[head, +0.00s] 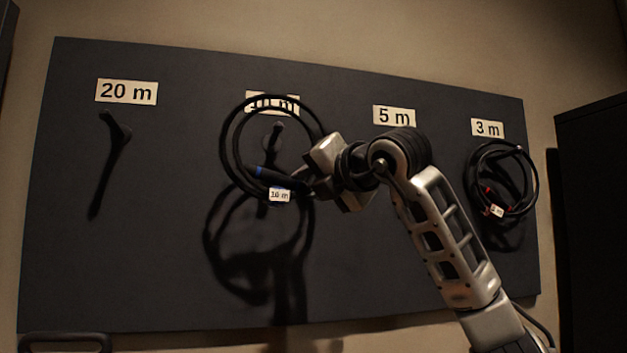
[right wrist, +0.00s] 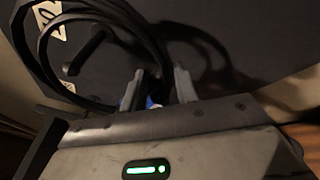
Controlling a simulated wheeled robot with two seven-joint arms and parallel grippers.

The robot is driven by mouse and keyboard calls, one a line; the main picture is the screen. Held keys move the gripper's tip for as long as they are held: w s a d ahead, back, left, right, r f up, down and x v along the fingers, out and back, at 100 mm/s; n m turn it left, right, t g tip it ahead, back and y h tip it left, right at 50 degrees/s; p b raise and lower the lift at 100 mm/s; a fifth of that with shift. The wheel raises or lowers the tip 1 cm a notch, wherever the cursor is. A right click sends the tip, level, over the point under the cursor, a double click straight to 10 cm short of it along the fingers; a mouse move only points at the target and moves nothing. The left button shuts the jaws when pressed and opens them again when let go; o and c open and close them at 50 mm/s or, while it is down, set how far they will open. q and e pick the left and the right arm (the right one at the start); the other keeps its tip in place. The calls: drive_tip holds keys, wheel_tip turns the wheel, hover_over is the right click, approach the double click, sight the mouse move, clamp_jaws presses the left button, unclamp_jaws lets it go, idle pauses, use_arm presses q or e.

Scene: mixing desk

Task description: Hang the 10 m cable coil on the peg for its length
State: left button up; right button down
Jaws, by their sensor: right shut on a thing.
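The black 10 m cable coil (head: 234,150), with a blue band and a white "10 m" tag (head: 279,195), is held up in front of the board. My right gripper (head: 304,184) is shut on its lower right side. In the head view, the peg (head: 275,134) under the partly covered "10 m" label (head: 285,104) shows inside the loop. In the right wrist view, the coil (right wrist: 107,12) rises from between the fingers (right wrist: 154,90), with a peg (right wrist: 86,52) seen through the loop. I cannot tell whether the coil touches the peg. My left gripper is not in view.
The dark board (head: 165,250) carries a bare peg (head: 118,126) under the "20 m" label (head: 126,92). A coil with red bands (head: 507,148) hangs under "3 m" (head: 487,128). My right arm hides the area below "5 m" (head: 394,115). A dark cabinet (head: 595,220) stands at right.

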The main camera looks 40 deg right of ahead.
drive_tip(key=shift+w+d+p, duration=0.3)
drive_tip(key=shift+w+d, duration=0.2)
drive_tip(key=shift+w, duration=0.35)
drive_tip(key=shift+w+d+p, duration=0.3)
drive_tip(key=shift+w+d, duration=0.15)
drive_tip(key=shift+w, duration=0.35)
drive_tip(key=shift+w+d+f, duration=0.2)
drive_tip(key=shift+w, duration=0.15)
drive_tip(key=shift+w+d+f, duration=0.15)
drive_tip(key=shift+w+f, duration=0.1)
drive_tip(key=shift+w, duration=0.05)
drive_tip(key=shift+f+b, duration=0.25)
drive_tip(key=shift+b, duration=0.2)
drive_tip(key=shift+f, duration=0.15)
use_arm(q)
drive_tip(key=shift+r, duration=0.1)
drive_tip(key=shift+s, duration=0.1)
use_arm(e)
drive_tip(key=shift+w+f, duration=0.1)
